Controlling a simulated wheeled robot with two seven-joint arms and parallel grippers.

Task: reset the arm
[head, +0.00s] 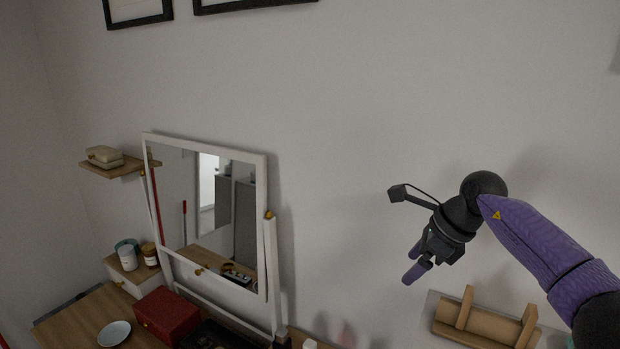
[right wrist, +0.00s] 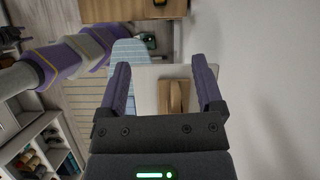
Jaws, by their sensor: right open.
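My right gripper (head: 416,262) is raised in front of the bare wall at the right of the head view, with its purple arm coming in from the right. In the right wrist view its two purple fingers (right wrist: 163,95) stand wide apart with nothing held between them. Beyond the fingers, a wooden piece on a pale panel (right wrist: 174,97) shows, apart from the gripper. My left gripper is not seen in the head view.
A white-framed mirror (head: 262,220) stands on the wooden dresser top (head: 75,325) at left, with a red box (head: 167,314) and a small bowl (head: 114,333). A small wooden shelf (head: 118,168) hangs at left. A wooden rack (head: 486,325) lies below the right gripper.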

